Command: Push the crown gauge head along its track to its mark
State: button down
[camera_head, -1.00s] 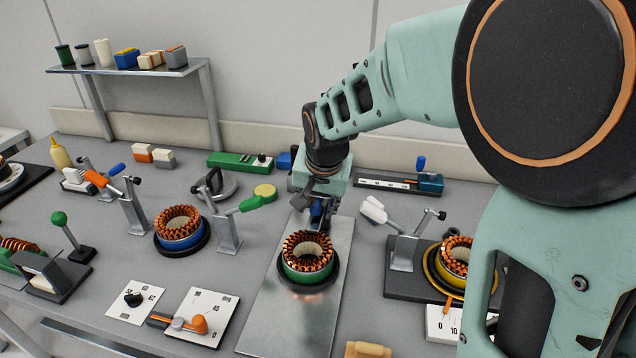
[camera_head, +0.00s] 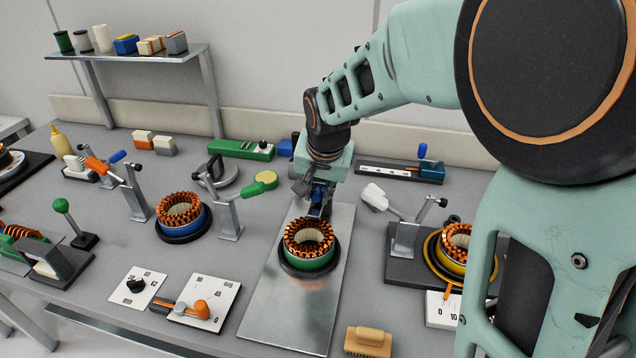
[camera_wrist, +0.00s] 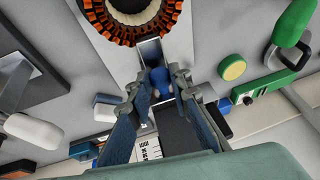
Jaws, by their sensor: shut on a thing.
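My gripper (camera_head: 320,208) reaches down at the far side of the green-ringed stator (camera_head: 309,246), which has copper windings and stands on a long metal plate (camera_head: 270,310). In the wrist view my gripper (camera_wrist: 160,90) is shut on a blue knob (camera_wrist: 160,78), which I take to be the crown gauge head. The knob sits over a narrow grey track (camera_wrist: 151,50) that runs towards the windings (camera_wrist: 135,22). A white scale with dark marks (camera_wrist: 150,154) shows between the fingers. The head's lower part and its mark are not clear.
Another slide with a white scale and blue block (camera_head: 424,168) lies at back right. A wooden brush (camera_head: 368,341) lies in front.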

aim_at(317, 194)
notch_tip(317, 194, up, 8)
jog(key=p, duration=0.3)
jog(key=shift+w+a+f, duration=0.1)
jog(key=shift+f, duration=0.15)
jog(key=c, duration=1.9)
grip_release()
jog(key=shift+r, duration=0.1)
jog(key=shift+o, duration=0.7)
jog(key=v, duration=0.7)
jog(key=shift+s, duration=0.25)
jog(key=shift+r, duration=0.15)
